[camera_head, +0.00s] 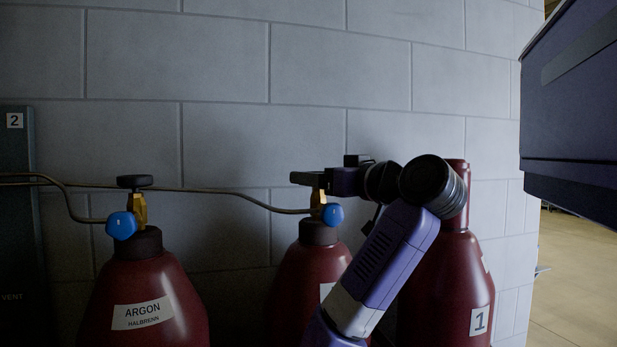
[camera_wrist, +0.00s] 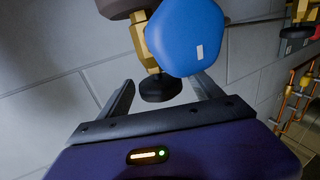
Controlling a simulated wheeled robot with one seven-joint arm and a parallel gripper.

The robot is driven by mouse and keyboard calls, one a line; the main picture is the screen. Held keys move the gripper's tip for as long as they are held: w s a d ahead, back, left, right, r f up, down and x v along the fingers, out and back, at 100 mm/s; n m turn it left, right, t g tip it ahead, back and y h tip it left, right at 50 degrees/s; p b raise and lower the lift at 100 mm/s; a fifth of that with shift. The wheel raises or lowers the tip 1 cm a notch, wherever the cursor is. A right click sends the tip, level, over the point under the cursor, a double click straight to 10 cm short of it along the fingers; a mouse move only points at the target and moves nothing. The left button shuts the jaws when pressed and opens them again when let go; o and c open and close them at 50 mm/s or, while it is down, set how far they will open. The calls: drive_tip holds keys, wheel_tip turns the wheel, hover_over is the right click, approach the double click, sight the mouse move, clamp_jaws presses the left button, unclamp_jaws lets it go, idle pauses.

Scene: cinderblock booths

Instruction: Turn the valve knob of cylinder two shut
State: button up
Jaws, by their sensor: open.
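A dark red cylinder (camera_head: 300,275) stands in the middle of the head view with a brass valve (camera_head: 317,202) and a blue part (camera_head: 332,214) on its side. Its number is hidden behind my arm, so I cannot tell whether it is cylinder two. My gripper (camera_head: 308,178) is at the top of this valve. In the wrist view the black knob (camera_wrist: 162,87) shows between my open fingers (camera_wrist: 164,96), with gaps on both sides. The brass body (camera_wrist: 143,45) and blue part (camera_wrist: 190,36) lie beyond it. I cannot tell whether a finger touches the knob.
A cylinder labelled ARGON (camera_head: 143,310) stands at left with its own black knob (camera_head: 135,182). A capped cylinder marked 1 (camera_head: 470,285) stands at right. Thin pipes (camera_head: 250,199) run along the block wall (camera_head: 220,60). A dark box (camera_head: 575,110) overhangs at upper right.

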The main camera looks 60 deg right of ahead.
drive_tip(key=shift+x, duration=1.6)
drive_tip(key=c, duration=1.4)
drive_tip(key=shift+o, duration=0.2)
